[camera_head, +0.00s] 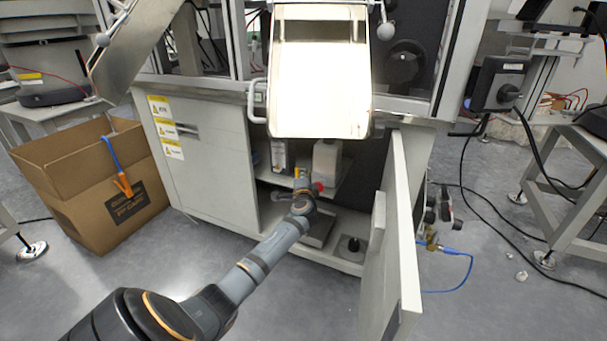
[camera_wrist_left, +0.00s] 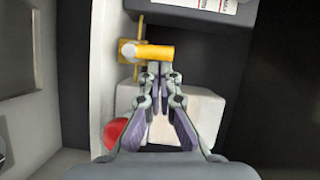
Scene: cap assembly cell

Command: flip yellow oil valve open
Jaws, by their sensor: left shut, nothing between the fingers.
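The yellow oil valve (camera_wrist_left: 154,52) shows in the left wrist view, its lever lying sideways across the picture from a pale round hub at its left end. My left gripper (camera_wrist_left: 159,70) is shut and empty, with its fingertips right at the lower edge of the lever. I cannot tell whether they touch it. In the head view my left gripper (camera_head: 304,183) reaches into the open lower cabinet, and the valve there is too small and covered to make out clearly. My right gripper is not in view.
A red round knob (camera_wrist_left: 115,133) sits beside the gripper, with a white container (camera_wrist_left: 205,112) behind it. A white jug (camera_head: 327,158) stands on the cabinet shelf. The open cabinet door (camera_head: 402,240) stands to the right of my arm. A cardboard box (camera_head: 95,195) is at left.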

